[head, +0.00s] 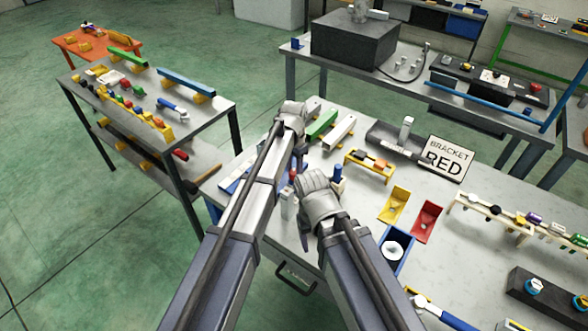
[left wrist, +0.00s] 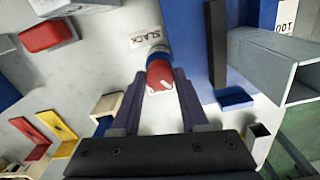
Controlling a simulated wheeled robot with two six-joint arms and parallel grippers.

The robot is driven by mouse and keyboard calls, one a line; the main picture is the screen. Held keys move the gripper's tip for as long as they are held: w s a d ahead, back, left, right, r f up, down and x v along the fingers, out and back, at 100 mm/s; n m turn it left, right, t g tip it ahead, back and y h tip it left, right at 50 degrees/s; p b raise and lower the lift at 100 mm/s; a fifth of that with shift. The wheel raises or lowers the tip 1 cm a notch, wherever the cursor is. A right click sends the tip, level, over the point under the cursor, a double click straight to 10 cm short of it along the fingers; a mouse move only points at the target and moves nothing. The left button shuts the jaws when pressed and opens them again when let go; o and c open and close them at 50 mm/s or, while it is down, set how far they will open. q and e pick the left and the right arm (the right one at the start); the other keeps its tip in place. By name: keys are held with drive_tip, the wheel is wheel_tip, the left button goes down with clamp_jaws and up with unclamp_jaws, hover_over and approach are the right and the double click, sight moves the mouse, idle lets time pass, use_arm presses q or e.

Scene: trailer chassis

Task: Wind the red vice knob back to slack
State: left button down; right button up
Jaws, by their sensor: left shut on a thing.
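The red vice knob (left wrist: 160,74) shows in the left wrist view with white marks on its face and a blue collar behind it. A white label reading SLACK (left wrist: 147,33) lies beside it. My left gripper (left wrist: 162,88) is shut on the knob, one dark finger on each side. In the head view my left gripper (head: 300,157) reaches down over the near left part of the bench, and its fingers are mostly hidden. My right gripper (head: 303,232) hangs in front of the bench's near edge, and its jaws are not clear.
The grey bench (head: 480,265) holds a yellow bin (head: 394,205), a red bin (head: 427,221) and a BRACKET RED sign (head: 446,159). Green (head: 322,124) and white (head: 340,131) bars lie beyond my left gripper. A grey square tube (left wrist: 275,62) stands close right in the wrist view.

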use_arm(q)
drive_tip(key=shift+n, duration=0.4)
drive_tip(key=n, duration=0.6)
drive_tip(key=shift+n, duration=0.4)
drive_tip(key=n, duration=1)
drive_tip(key=shift+n, duration=0.4)
drive_tip(key=n, duration=0.3)
drive_tip(key=shift+n, duration=0.3)
drive_tip(key=n, duration=0.6)
drive_tip(key=shift+n, duration=0.6)
